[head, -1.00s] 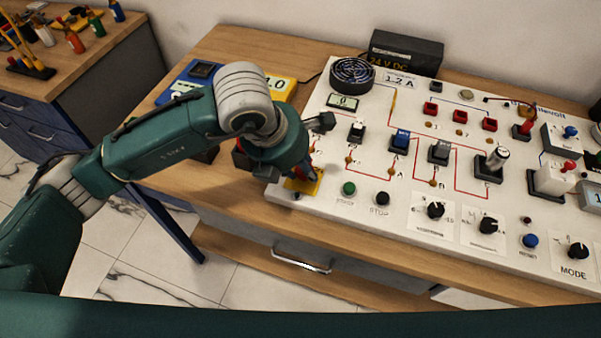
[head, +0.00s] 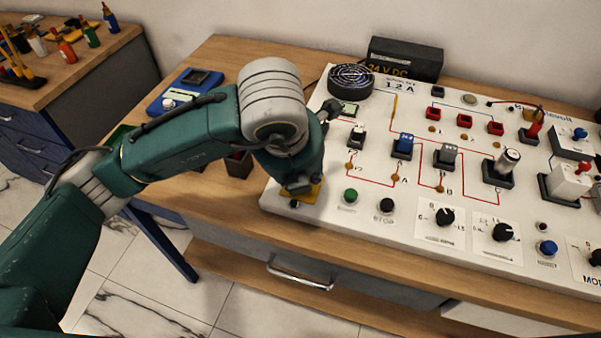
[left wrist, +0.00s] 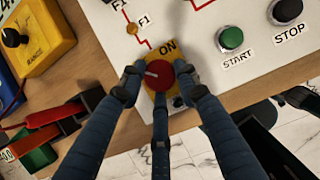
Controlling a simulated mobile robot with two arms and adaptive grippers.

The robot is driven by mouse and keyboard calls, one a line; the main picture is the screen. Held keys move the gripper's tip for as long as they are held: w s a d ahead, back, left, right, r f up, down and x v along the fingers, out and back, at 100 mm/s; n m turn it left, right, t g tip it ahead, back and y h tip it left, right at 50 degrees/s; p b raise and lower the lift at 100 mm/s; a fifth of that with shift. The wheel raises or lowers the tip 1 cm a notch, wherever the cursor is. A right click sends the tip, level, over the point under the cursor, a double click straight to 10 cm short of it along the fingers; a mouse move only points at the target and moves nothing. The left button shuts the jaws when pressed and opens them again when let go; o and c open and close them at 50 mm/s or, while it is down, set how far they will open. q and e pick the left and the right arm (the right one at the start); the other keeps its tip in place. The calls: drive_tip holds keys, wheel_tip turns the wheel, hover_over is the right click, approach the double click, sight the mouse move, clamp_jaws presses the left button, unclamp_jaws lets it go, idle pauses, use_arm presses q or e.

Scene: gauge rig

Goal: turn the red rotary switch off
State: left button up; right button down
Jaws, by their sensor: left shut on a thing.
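The red rotary switch (left wrist: 160,76) sits on a yellow plate (left wrist: 176,58) at the corner of the white panel. Its white pointer line points left in the left wrist view, and the word ON is printed above it. My left gripper (left wrist: 159,76) is shut on the red knob, with a finger on each side and a third finger below. In the head view my left wrist hides the knob, and only part of the yellow plate (head: 307,194) shows by the gripper (head: 297,186).
A green START button (left wrist: 230,38) and a black STOP button (left wrist: 287,10) are to the right of the switch. A yellow meter (left wrist: 36,36) and red-handled clips (left wrist: 60,110) lie to the left. The table's front edge is close by.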

use_arm(q)
drive_tip(key=shift+w+r, duration=0.15)
drive_tip(key=shift+r, duration=0.05)
drive_tip(key=o, duration=0.9)
drive_tip(key=shift+o, duration=1.4)
drive_tip(key=shift+f, duration=0.1)
drive_tip(key=v, duration=1.2)
